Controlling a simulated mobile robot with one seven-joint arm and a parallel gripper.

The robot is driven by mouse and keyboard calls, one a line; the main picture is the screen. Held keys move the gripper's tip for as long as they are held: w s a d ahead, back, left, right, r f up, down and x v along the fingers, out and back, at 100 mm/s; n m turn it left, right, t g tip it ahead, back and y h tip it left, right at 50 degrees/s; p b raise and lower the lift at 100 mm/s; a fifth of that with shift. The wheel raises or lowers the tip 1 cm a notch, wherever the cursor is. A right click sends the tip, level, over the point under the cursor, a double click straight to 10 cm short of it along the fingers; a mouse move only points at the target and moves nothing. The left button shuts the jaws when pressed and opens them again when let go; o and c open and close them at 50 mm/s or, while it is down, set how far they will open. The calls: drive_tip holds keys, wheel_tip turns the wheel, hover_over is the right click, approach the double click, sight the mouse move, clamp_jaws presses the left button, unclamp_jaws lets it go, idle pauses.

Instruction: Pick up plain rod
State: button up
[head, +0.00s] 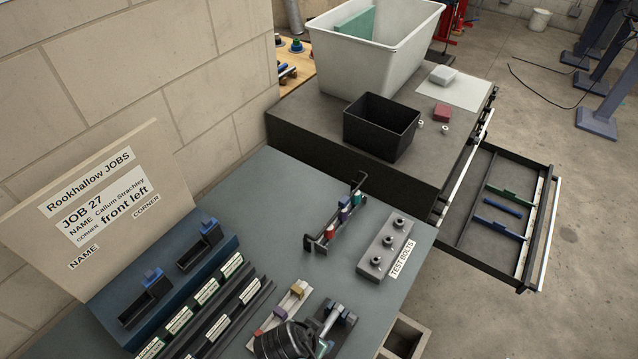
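A plain blue rod (502,207) without any block on it lies in the open drawer (467,240) at the right. A green bar with a raised block (508,194) lies just behind it. A blue bar with a raised block (499,229) lies just in front of it. A dark rounded part at the bottom edge looks like my gripper (288,342), over the grey-blue bench and far to the left of the drawer. Its fingers cannot be made out, so I cannot tell whether it is open or shut.
A black bin (381,126) and a large white tub (373,50) stand on the cabinet above the drawer. A test-bolts block (385,248) and a rack with coloured pieces (336,216) stand on the bench. The floor right of the drawer is clear.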

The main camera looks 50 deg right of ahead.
clamp_jaws()
idle(0.5)
